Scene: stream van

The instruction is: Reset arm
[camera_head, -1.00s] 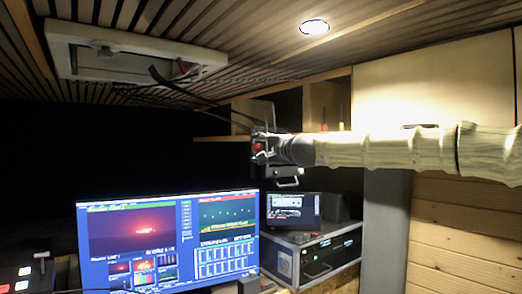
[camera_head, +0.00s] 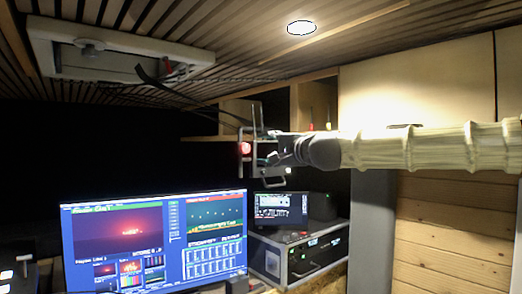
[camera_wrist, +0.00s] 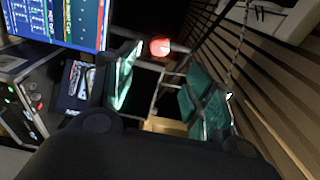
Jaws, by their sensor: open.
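My arm reaches in from the right in the head view, in a pale ribbed sleeve. My gripper (camera_head: 264,156) is at its left end, raised above the monitors and below the ceiling. In the wrist view my gripper (camera_wrist: 165,88) shows two green-padded fingers spread apart, with nothing held between them. A round red thing (camera_wrist: 160,46) shows beyond the fingertips; it also appears beside the gripper in the head view (camera_head: 244,148). I cannot tell what it is or whether it touches the gripper.
A large lit monitor (camera_head: 150,240) stands below left of the gripper. A smaller screen (camera_head: 281,209) sits on a grey equipment case (camera_head: 270,262). Wooden shelves (camera_head: 301,108) are behind the arm. A white ceiling hatch (camera_head: 120,58) and dangling black cables (camera_head: 190,92) are above.

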